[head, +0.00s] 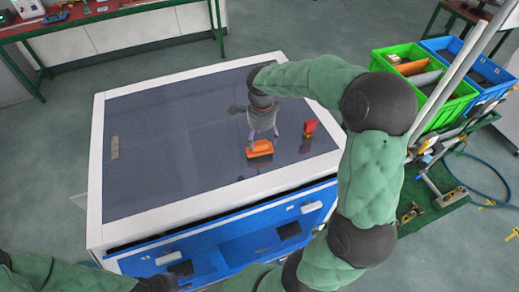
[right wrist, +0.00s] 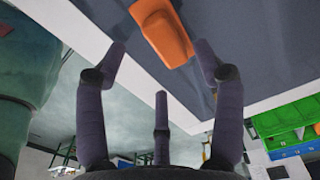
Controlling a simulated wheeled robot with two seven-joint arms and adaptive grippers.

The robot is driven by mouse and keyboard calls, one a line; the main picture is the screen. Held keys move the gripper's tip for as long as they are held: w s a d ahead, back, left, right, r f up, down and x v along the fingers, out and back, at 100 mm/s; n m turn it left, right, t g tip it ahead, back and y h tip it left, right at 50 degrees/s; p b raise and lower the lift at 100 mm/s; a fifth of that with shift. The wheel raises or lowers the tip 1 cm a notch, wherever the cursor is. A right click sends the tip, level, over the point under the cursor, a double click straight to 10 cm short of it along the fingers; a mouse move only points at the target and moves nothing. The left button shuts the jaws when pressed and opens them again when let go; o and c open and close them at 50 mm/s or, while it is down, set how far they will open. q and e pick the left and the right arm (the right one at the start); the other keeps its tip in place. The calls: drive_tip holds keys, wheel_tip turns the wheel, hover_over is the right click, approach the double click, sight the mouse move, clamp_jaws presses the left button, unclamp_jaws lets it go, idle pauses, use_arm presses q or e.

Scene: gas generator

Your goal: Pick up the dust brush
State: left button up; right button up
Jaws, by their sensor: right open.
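An orange block-like object (head: 259,149), which looks like the dust brush, lies on the dark top of the white-framed cabinet (head: 160,165). Its bristles cannot be made out. It also shows near the top of the right wrist view (right wrist: 161,30). My right gripper (head: 262,128) is above the cabinet top, just behind the orange object in the head view. In the right wrist view its fingers (right wrist: 162,68) are spread and empty, with the orange object beyond the tips. My left arm shows only at the bottom left edge; its fingers are out of view.
A small red object (head: 310,128) stands right of the orange one. A flat tan piece (head: 114,147) lies at the cabinet's left. Green (head: 418,80) and blue (head: 480,75) crates stand at the right. Most of the cabinet top is clear.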

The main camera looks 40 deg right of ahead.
sight(260, 144)
drive_tip(key=shift+w+f+p, duration=0.2)
drive_tip(key=shift+f+p, duration=0.1)
drive_tip(key=shift+f, duration=2.05)
drive_tip(key=c, duration=1.3)
